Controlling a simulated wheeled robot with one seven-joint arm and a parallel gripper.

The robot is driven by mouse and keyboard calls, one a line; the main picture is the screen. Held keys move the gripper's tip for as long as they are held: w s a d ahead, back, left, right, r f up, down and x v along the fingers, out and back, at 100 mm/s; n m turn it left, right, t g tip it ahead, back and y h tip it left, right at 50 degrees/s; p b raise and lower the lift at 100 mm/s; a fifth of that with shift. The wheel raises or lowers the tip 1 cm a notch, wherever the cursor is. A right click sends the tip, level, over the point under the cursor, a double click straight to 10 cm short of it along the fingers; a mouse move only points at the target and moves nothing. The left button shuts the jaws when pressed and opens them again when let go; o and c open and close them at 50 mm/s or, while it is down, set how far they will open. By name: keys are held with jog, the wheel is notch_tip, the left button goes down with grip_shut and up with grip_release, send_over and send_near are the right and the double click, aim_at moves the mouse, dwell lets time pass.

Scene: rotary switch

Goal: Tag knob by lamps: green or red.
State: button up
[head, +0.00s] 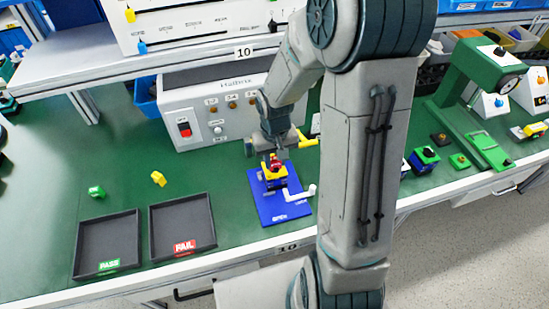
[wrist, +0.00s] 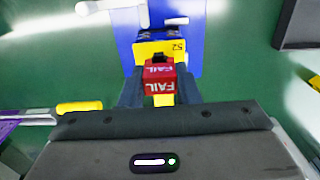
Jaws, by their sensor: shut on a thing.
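A red tag (wrist: 160,80) reading FAIL sits between the fingers of my gripper (wrist: 160,92) in the wrist view. My gripper (head: 274,154) is shut on it. The tag is at the yellow-and-blue switch (wrist: 160,47) marked 52, just beyond the fingertips; I cannot tell whether it is fastened there. In the head view the switch (head: 274,178) stands on a blue fixture (head: 268,208) labelled OPEN, with a white lever (head: 301,192). The grey test box (head: 200,115) behind has small amber lamps (head: 232,105); which are lit is unclear.
A PASS tray (head: 107,240) and a FAIL tray (head: 181,225) stand at front left. A green press (head: 470,90) stands far right.

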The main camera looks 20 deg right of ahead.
jog(key=shift+f, duration=0.2)
jog(key=o, duration=1)
notch_tip(320, 180, up, 14)
jog(key=shift+f, duration=0.1)
notch_tip(320, 180, up, 9)
jog(key=p, duration=0.7)
send_over(275, 158)
jog(key=shift+s, duration=0.1)
